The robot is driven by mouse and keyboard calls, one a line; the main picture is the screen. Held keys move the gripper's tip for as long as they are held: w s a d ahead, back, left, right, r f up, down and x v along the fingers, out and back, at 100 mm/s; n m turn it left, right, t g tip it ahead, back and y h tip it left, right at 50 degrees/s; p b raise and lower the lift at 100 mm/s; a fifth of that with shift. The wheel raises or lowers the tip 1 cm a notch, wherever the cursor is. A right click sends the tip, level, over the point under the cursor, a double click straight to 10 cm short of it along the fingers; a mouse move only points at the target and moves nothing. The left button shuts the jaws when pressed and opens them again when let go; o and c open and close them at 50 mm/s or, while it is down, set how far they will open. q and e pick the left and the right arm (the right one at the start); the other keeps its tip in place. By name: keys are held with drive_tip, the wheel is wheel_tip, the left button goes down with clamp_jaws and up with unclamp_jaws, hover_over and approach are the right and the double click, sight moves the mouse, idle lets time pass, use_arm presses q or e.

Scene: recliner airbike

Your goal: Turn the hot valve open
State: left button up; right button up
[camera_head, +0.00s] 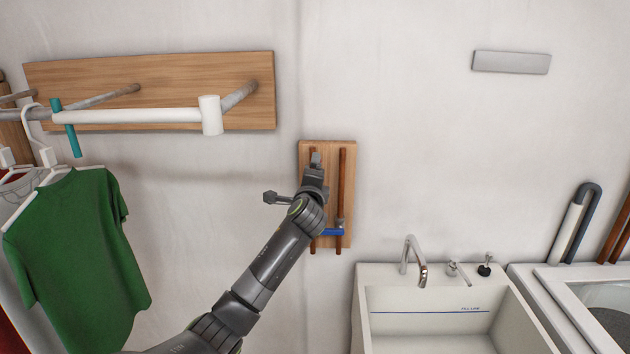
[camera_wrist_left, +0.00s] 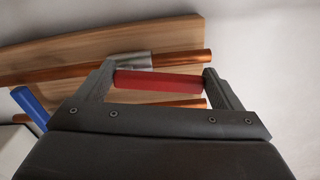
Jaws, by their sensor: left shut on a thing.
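The hot valve's red handle (camera_wrist_left: 158,82) shows in the left wrist view, lying roughly parallel to the copper pipes. My left gripper (camera_wrist_left: 160,76) is shut on it, one finger at each end of the red bar. A silver fitting (camera_wrist_left: 136,61) sits on the pipe just behind it. In the head view my left gripper (camera_head: 314,170) is at the upper part of the wooden pipe board (camera_head: 328,148) and hides the red handle. A blue handle (camera_head: 333,232) lies across the pipes lower down; it also shows in the left wrist view (camera_wrist_left: 28,106). My right gripper is not in view.
A white sink (camera_head: 362,310) with a faucet (camera_head: 415,262) stands below right of the board. A clothes rack with a white rail (camera_head: 140,116) and a green shirt (camera_head: 82,250) is at the left. The wall right of the board is mostly clear.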

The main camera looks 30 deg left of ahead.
use_arm(q)
drive_tip(key=shift+s+a+f+n, duration=0.1)
drive_tip(key=shift+a+n, duration=0.1)
drive_tip(key=shift+n, duration=0.35)
drive_tip(key=shift+s+a+n, duration=0.1)
drive_tip(key=shift+a+n, duration=0.05)
drive_tip(key=shift+n, duration=0.4)
drive_tip(key=shift+b, duration=0.3)
drive_tip(key=o, duration=1.2)
drive_tip(key=shift+c, duration=0.2)
drive_tip(key=shift+s, duration=0.1)
drive_tip(key=b+v, duration=0.4)
drive_tip(key=v, duration=1.3)
drive_tip(key=shift+s, duration=0.2)
drive_tip(key=shift+f, duration=0.1)
